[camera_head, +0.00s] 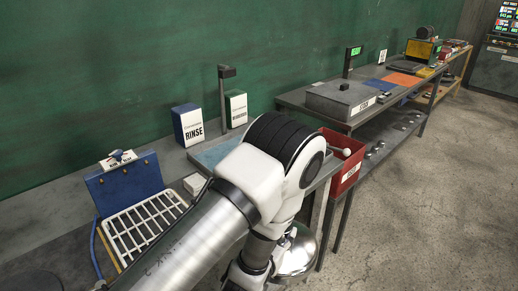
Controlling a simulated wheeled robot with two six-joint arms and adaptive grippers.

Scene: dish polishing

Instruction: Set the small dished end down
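A shiny round metal dished end (299,262) shows low in the middle of the head view, partly hidden behind my arm. My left arm comes in from the lower left, bends at a large black-and-white joint and reaches down to the dished end. The arm's lower end is beside and over the dished end. The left fingertips are hidden by the arm, so I cannot tell whether they grip it. The dished end shows in front of the bench, with floor beyond it. My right gripper is out of view.
A white rack (143,226) with a blue box (125,188) stands at left. A RINSE box (188,126) and a green-and-white box (236,108) stand at the back. A red bin (347,165) hangs at the bench's right end. A second bench holds a grey unit (340,98). Floor at right is clear.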

